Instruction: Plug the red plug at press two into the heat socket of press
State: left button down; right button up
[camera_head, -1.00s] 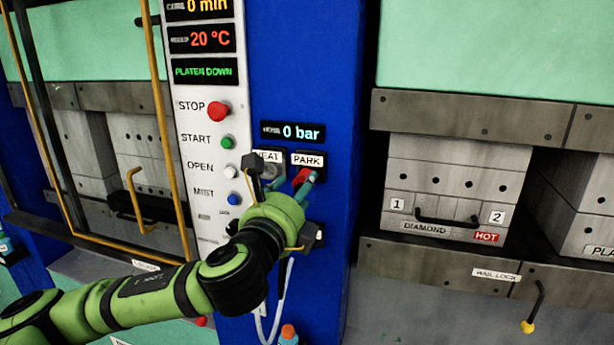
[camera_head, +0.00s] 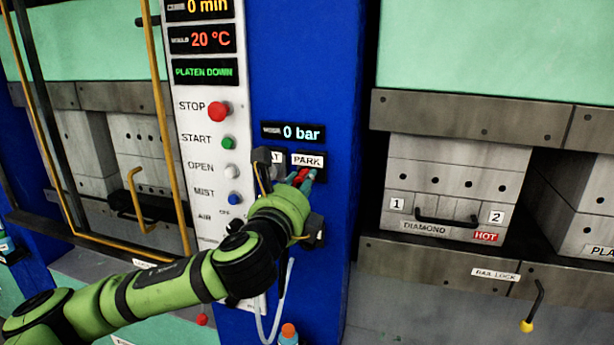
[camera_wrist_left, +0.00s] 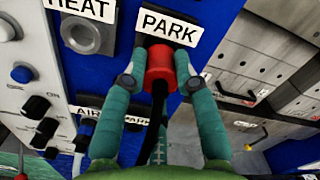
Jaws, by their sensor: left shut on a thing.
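The red plug (camera_head: 300,177) sits at the PARK socket on the blue press column, below the PARK label (camera_head: 308,160). In the left wrist view the red plug (camera_wrist_left: 160,64) has a black cable running down from it. My left gripper (camera_wrist_left: 158,82) is shut on the plug, one teal finger on each side. In the head view my left gripper (camera_head: 302,182) largely covers the plug. The heat socket (camera_wrist_left: 84,34) is empty, left of the plug, with its HEAT label above. In the head view my wrist partly hides it. My right gripper is not in view.
The button panel (camera_head: 206,150) with knobs stands left of the sockets. A drawer-like block with a black handle (camera_head: 448,220) is to the right. A pale hose (camera_head: 284,290) hangs below my wrist.

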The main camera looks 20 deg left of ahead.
pick_arm(q)
jog(key=shift+s, duration=0.25)
jog(key=shift+s, duration=0.65)
jog(key=shift+s+a, duration=0.1)
jog(key=shift+s, duration=0.05)
jog(key=shift+s, duration=0.35)
jog(key=shift+s, duration=0.1)
jog(key=shift+s+p, duration=0.4)
jog(key=shift+s, duration=1.55)
